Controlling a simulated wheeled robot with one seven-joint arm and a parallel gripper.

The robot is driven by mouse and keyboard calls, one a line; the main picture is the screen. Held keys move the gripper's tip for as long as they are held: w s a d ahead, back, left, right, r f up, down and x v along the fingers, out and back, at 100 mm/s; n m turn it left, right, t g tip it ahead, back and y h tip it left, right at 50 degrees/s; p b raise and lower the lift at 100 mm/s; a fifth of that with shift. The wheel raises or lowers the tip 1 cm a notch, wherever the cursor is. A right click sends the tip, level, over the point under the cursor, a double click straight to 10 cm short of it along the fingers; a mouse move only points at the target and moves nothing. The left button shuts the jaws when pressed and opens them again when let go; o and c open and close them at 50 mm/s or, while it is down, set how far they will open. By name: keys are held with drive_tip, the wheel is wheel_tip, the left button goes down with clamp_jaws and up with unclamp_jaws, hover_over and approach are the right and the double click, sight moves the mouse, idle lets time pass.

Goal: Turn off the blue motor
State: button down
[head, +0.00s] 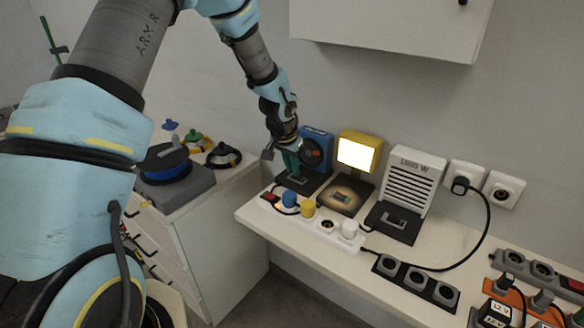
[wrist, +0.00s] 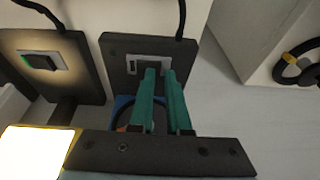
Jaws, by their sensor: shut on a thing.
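The blue motor (head: 318,145) stands at the back left of the white bench, with a round dark part on its front. Its dark base (head: 312,186) carries a pale switch plate, seen in the wrist view (wrist: 120,66) at the fingertips. My gripper (head: 291,168) reaches down in front of the motor. Its teal fingers, in the wrist view (wrist: 159,75), are shut on the switch on that plate. The fingers hide most of the switch, so I cannot tell its position. The motor's blue body is mostly hidden behind the fingers in the wrist view.
A lit yellow lamp (head: 358,153) and a white heater (head: 408,177) stand right of the motor. A white power strip (head: 327,226) with blue, yellow and white plugs lies in front. A dark socket strip (head: 416,281) lies further right. A cabinet (head: 395,25) hangs above.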

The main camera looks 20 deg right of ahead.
drive_tip(key=shift+s+a+f, duration=0.15)
drive_tip(key=shift+a+f, duration=0.1)
drive_tip(key=shift+f, duration=0.4)
drive_tip(key=shift+s+d, duration=0.35)
drive_tip(key=shift+s, duration=0.4)
drive_tip(key=shift+d+r, duration=0.2)
drive_tip(key=shift+r, duration=0.3)
drive_tip(key=r+p, duration=0.1)
drive_tip(key=r, duration=0.1)
drive_tip(key=w+r+p, duration=0.1)
drive_tip(key=r+p, duration=0.1)
drive_tip(key=r, duration=0.1)
drive_tip(key=shift+a, duration=0.2)
drive_tip(key=w+b+v, duration=0.1)
drive_tip(key=b+v, duration=0.1)
drive_tip(key=v, duration=0.7)
drive_tip(key=shift+w+a+r, duration=0.15)
drive_tip(key=shift+w+a, duration=0.05)
drive_tip(key=shift+a, duration=0.1)
drive_tip(key=shift+b, duration=0.35)
